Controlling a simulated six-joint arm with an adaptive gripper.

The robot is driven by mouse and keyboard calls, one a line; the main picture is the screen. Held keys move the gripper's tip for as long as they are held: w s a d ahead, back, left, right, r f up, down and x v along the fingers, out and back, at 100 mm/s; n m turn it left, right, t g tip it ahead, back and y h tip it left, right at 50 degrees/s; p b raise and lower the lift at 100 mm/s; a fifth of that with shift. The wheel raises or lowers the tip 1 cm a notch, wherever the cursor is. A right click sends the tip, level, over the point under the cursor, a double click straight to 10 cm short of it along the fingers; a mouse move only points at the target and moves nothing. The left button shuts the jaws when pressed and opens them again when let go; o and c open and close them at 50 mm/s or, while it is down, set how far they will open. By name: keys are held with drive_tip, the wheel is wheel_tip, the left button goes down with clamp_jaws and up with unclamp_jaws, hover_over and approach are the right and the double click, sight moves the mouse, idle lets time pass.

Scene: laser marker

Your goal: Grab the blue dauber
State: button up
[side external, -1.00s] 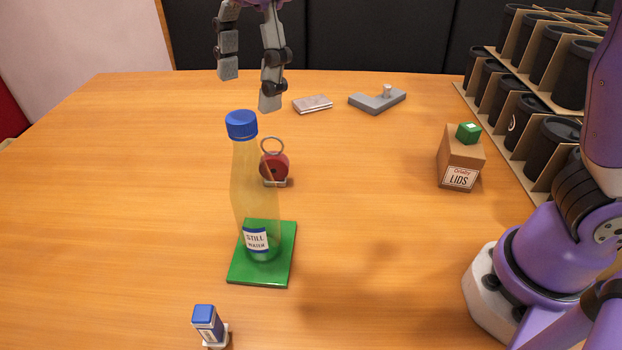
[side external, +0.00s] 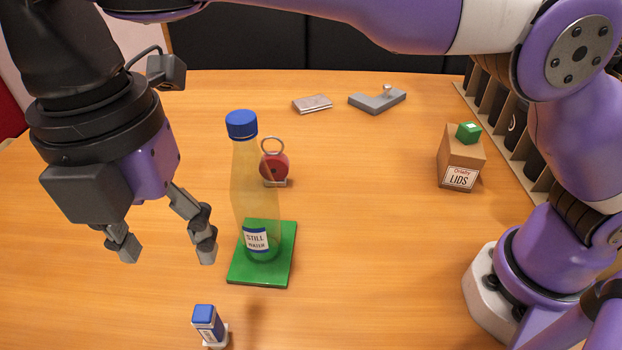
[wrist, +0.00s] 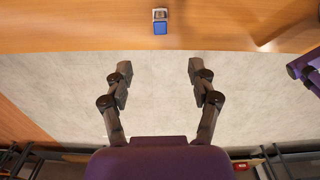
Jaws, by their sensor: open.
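The blue dauber (side external: 208,321) is a small upright block with a blue top and a pale label, standing in a small light holder at the front of the table. In the wrist view the dauber (wrist: 160,27) is near the table edge, centred beyond the fingertips. My gripper (side external: 165,255) is open and empty, above the table, up and to the left of the dauber in the side view. In the wrist view my gripper (wrist: 157,70) has its two fingers wide apart, with nothing between them.
A tall bottle (side external: 256,190) with a blue cap stands on a green mat (side external: 285,235) close to my gripper. A red round object with a ring (side external: 274,166), a grey bracket (side external: 378,101), a silver card-like item (side external: 312,104) and a lids box (side external: 461,165) are farther back.

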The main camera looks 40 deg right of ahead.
sight(203, 309)
wheel_tip(203, 309, down, 12)
drive_tip(key=shift+f, duration=0.1)
drive_tip(key=f, duration=0.5)
drive_tip(key=shift+w+d+f, duration=0.2)
drive_tip(key=shift+f, duration=0.1)
drive_tip(key=c, duration=1)
